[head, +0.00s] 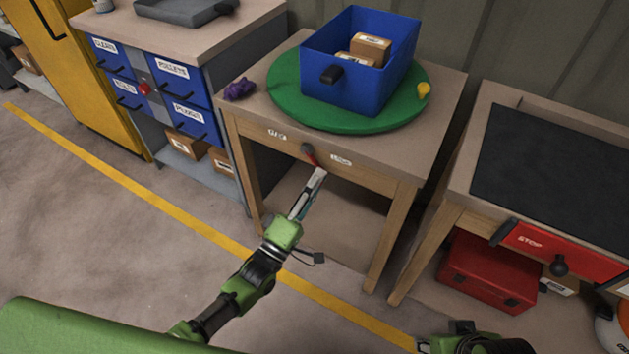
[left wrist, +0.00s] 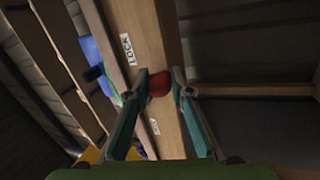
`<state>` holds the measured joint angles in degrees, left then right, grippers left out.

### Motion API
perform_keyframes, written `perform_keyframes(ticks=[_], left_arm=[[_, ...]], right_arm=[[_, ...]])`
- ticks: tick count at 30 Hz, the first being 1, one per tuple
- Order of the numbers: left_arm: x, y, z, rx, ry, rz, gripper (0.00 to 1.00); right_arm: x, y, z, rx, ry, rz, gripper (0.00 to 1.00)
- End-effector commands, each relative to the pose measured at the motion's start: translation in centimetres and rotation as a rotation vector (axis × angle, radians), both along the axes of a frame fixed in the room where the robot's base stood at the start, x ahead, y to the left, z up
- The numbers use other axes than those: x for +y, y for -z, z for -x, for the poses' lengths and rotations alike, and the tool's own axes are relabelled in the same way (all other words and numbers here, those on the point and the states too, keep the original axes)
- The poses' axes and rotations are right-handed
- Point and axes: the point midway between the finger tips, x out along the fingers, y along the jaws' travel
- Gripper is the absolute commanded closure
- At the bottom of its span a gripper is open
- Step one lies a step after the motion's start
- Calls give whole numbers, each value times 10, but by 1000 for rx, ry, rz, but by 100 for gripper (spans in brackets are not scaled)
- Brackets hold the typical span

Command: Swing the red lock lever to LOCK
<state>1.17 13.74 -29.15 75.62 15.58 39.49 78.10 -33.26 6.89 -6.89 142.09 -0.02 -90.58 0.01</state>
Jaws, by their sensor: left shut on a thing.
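The red lock lever (head: 312,157) hangs from a dark pivot on the front edge of the wooden table. It points downward and leans a little to the right, between two white labels. The right label (head: 341,160) matches the one that reads LOCK (left wrist: 126,49) in the left wrist view. The left label (head: 277,134) is too small to read surely. My left gripper (head: 317,180) is shut on the lever, whose red end (left wrist: 158,84) shows between the fingers. My right gripper (head: 424,346) is only partly in view at the bottom edge, and its jaws are unclear.
The table carries a green turntable (head: 283,89) with a blue bin (head: 346,85) holding cardboard boxes. A purple object (head: 238,89) lies at its left corner. A bench with a red STOP panel (head: 560,252) stands right; a drawer cabinet (head: 160,72) stands left. Floor in front is clear.

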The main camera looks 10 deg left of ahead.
Motion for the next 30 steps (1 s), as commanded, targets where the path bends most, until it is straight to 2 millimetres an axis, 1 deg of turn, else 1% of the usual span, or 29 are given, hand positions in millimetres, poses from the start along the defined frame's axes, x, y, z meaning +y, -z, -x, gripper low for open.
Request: perform_keyframes(ticks=[1,14,15,16,26,30], left_arm=[[-1,-3,1,-4,1,13,100],[-2,-4,1,-3,2,20,100],[-2,-5,1,-4,2,21,69],[-2,-4,1,-3,1,19,64],[-1,-2,1,1,1,15,64],[4,3,11,3,1,14,64]], right_arm=[[0,0,0,0,0,0,65],[0,0,0,0,0,0,65],[0,0,0,-1,0,0,65],[0,0,0,-1,0,0,65],[0,-1,-2,-4,1,-1,65],[0,-1,-1,-4,1,-1,65]])
